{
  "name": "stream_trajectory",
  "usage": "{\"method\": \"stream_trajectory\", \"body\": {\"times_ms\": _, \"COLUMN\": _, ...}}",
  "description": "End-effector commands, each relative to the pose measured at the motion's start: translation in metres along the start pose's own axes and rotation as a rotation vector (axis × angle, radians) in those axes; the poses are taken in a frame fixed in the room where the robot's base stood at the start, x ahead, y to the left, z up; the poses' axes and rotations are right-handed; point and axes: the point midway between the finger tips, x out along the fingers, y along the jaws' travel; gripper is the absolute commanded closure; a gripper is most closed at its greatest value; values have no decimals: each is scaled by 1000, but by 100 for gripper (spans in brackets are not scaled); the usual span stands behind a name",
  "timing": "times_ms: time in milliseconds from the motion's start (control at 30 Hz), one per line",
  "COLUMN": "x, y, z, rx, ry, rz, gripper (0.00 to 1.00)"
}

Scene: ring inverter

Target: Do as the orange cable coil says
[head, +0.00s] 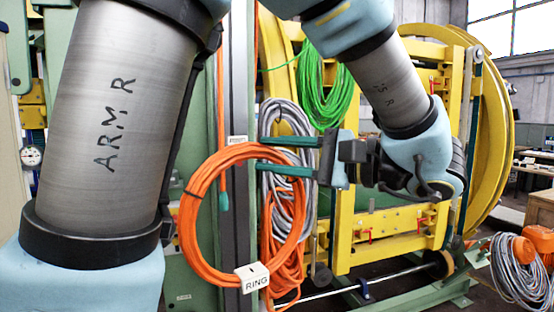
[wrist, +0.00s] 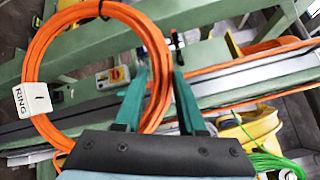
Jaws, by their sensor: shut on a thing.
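The orange cable coil (head: 190,215) is a round loop bound with black ties, in front of a green and grey post. A white tag low on it (head: 252,277) reads "RING". In the wrist view the coil (wrist: 38,60) fills the left side, and its tag (wrist: 33,98) shows "RING" and a single upright stroke. My gripper (head: 265,155) comes from the right, its two green fingers at the coil's upper right. In the wrist view the coil's strands pass between the fingers of my gripper (wrist: 160,68), which is shut on them. Whether the coil also rests on a hook is hidden.
Grey cable (head: 277,118) and green cable (head: 325,95) hang behind the coil, on and near a yellow frame (head: 405,225). More orange cable (head: 285,240) hangs close behind. A grey coil with orange ends (head: 515,275) lies at the lower right.

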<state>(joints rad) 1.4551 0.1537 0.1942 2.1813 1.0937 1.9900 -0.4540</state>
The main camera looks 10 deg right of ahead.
Motion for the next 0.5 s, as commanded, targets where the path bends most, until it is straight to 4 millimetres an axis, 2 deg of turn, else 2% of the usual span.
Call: {"method": "stream_trajectory", "body": {"times_ms": 500, "x": 18, "y": -5, "z": -18, "rx": -2, "ry": -2, "rz": -1, "gripper": 100}}
